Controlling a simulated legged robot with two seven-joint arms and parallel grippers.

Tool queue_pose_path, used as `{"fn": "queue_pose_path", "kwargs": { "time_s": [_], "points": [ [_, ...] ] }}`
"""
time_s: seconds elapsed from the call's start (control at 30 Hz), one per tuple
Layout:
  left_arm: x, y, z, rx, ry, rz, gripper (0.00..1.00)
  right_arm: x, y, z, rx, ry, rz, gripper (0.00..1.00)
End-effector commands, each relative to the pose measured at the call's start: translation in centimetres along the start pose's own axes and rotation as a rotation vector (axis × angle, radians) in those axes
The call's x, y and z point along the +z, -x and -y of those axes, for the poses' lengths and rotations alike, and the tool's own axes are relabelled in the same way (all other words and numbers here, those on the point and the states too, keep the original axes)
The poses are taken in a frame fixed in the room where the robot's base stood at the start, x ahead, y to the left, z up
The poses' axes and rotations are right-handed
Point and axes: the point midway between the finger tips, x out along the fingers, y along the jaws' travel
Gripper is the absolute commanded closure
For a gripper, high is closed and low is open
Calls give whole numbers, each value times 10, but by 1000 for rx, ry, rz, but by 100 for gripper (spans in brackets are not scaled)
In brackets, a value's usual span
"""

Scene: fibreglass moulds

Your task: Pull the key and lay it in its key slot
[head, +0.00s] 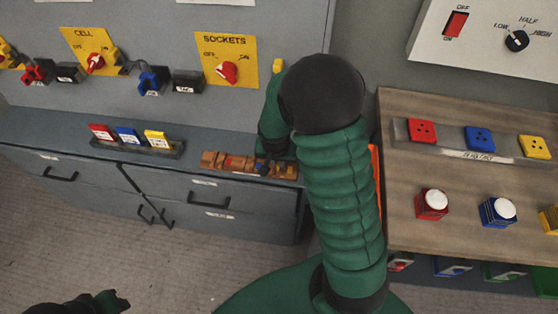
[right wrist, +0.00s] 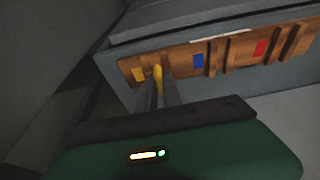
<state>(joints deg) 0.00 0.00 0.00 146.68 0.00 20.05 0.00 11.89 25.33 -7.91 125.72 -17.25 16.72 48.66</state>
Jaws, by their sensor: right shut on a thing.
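A wooden key-slot board (head: 215,160) lies on the grey cabinet top; its right end is partly behind my right arm. In the right wrist view the board (right wrist: 222,66) has yellow (right wrist: 138,74), blue (right wrist: 198,61) and red (right wrist: 260,48) marks with slots and ribs. My right gripper (head: 264,168) is over the right part of the board. In the right wrist view its fingers (right wrist: 157,90) are shut on a narrow yellow key (right wrist: 158,78), beside the yellow mark. I cannot tell whether the key rests in a slot. My left gripper (head: 118,301) is low at the left, away from the board.
A black rack (head: 140,147) with red, blue and yellow tags stands left of the board. Above are CELL (head: 90,48) and SOCKETS (head: 226,60) plates with red knobs. A wooden bench (head: 455,195) with coloured sockets and buttons stands right. The cabinet top between rack and board is clear.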

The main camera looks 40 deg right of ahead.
Motion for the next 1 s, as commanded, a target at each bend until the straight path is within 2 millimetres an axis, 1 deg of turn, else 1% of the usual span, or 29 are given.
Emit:
{"fn": "queue_pose_path", "kwargs": {
  "time_s": [0.03, 0.1, 0.4, 0.43, 0.5, 0.6, 0.67, 0.77, 0.87, 1.0],
  "points": [
    [1, -3, 0, 0, 0, 0, 64, 1, -5, 0, 0, 0, 0, 100],
    [1, -4, 0, 0, 0, 0, 64, 1, -7, 0, 0, 0, 0, 100],
    [1, -4, 0, 0, 0, 0, 64, 2, -9, -1, 3, 0, 3, 100],
    [1, -4, 0, 0, 0, 0, 64, 3, -10, -1, 3, 0, 3, 88],
    [1, -5, 0, 0, 0, 0, 64, 3, -10, -1, 4, 1, 4, 79],
    [1, -5, 0, 0, 0, 0, 64, 3, -10, -2, 4, 1, 5, 66],
    [1, -4, 0, 0, 0, 0, 64, 3, -8, -2, 5, 1, 5, 65],
    [0, 0, 0, 0, 0, 0, 64, 2, 4, -1, 4, 0, 3, 65],
    [-2, 7, 0, 0, 0, 0, 64, 2, 29, 0, -1, 0, -1, 65],
    [-4, 17, 0, 0, 0, 0, 64, 1, 73, 0, -4, 0, -6, 65]
  ]
}}
